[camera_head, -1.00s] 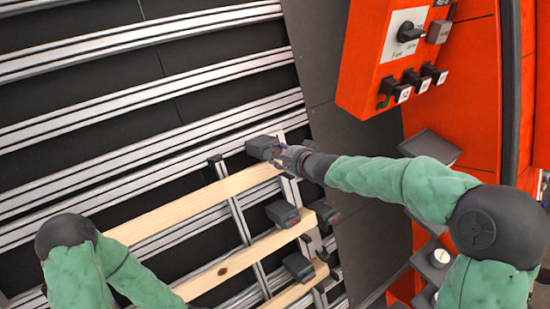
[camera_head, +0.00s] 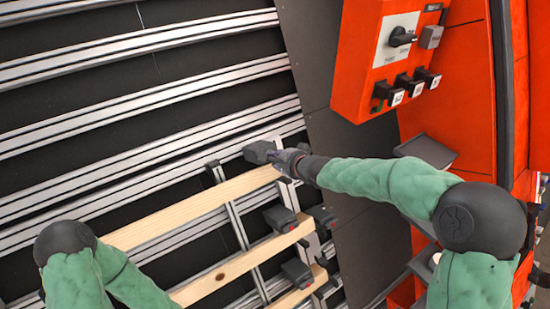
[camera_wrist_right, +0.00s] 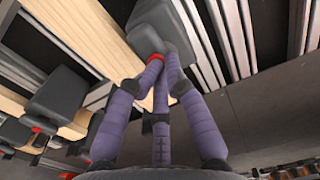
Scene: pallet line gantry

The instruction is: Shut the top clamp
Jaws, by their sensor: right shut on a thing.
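The top clamp's dark grey head (camera_head: 258,152) stands at the upper edge of the top wooden plank (camera_head: 195,210), near its right end. My right gripper (camera_head: 279,160) is at this head. In the right wrist view the purple-grey fingers (camera_wrist_right: 163,82) close together on the lower end of the clamp head (camera_wrist_right: 150,28), by a red tip. The plank (camera_wrist_right: 92,35) lies just left of the head there. I cannot tell whether head and plank touch. My left arm shows at lower left; its gripper is out of view.
Lower clamps with dark heads (camera_head: 280,218) and red marks sit at the ends of the lower planks (camera_head: 235,265). Aluminium rails (camera_head: 150,65) run across the dark gantry panel. A red control box (camera_head: 385,60) with a knob and buttons stands above my right arm.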

